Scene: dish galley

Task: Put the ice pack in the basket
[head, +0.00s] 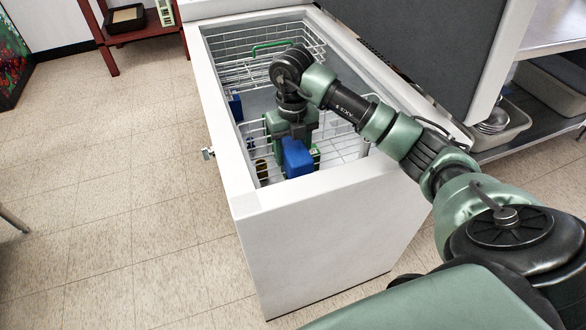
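A chest freezer (222,137) stands open with white wire baskets inside. One basket (235,72) is at the far end and has a green handle; another (345,148) is at the near end. A blue block (297,158), which looks like the ice pack, is upright at the near basket. My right gripper (296,140) points down right at this block, and the block covers its fingertips. I cannot tell whether the fingers are closed on it, or whether it touches the basket floor. My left gripper is not in view.
Another blue item (236,108) lies by the freezer's left inner wall, and a small yellow-and-dark item (262,170) is near the front left. The raised grey lid (430,45) bounds the right side.

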